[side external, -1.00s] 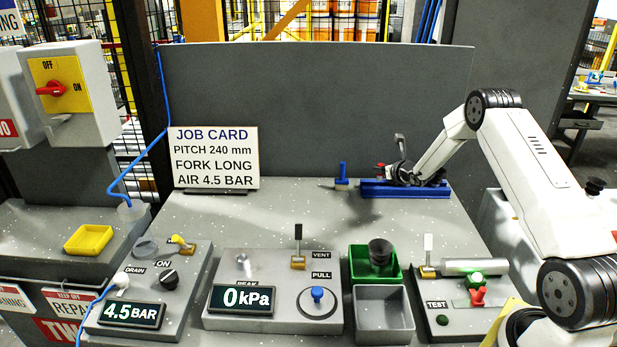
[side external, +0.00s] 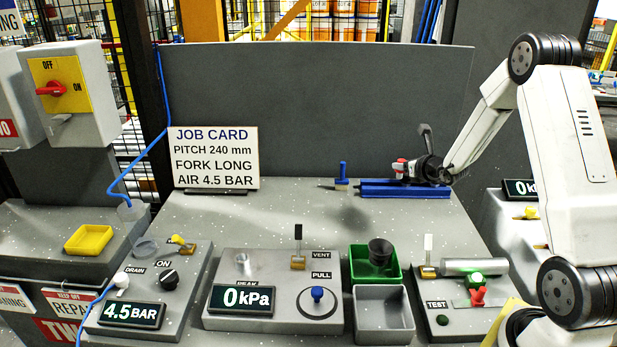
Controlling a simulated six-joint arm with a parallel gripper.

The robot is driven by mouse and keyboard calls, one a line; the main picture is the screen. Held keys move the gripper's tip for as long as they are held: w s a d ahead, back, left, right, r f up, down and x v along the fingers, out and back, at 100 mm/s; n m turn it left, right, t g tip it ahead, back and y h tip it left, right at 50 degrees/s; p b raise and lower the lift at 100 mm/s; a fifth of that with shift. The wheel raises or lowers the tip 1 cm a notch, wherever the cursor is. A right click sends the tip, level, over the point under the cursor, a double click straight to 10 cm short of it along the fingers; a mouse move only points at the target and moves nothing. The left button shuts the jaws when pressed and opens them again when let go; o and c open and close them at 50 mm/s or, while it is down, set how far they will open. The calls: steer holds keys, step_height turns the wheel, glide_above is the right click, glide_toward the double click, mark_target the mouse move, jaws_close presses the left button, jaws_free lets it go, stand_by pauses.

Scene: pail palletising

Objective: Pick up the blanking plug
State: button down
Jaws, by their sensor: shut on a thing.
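My gripper (side external: 407,169) is at the back of the bench, just above the blue rail (side external: 384,191). It is shut on a small red piece, which I take to be the blanking plug (side external: 399,165), at the left end of the jaws. The plug is small in the picture, and the dark jaws partly hide it. It appears raised above the rail.
A blue-handled brush (side external: 342,174) stands left of the rail. In front are a green bin (side external: 360,252) with a dark cup, a grey bin (side external: 384,318), a gauge box (side external: 272,262) with an upright lever, and a test block (side external: 452,318). Open bench lies left of the rail.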

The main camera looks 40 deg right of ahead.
steer(key=shift+s+a+r, duration=0.2)
steer(key=shift+s, duration=0.15)
stand_by(0.5)
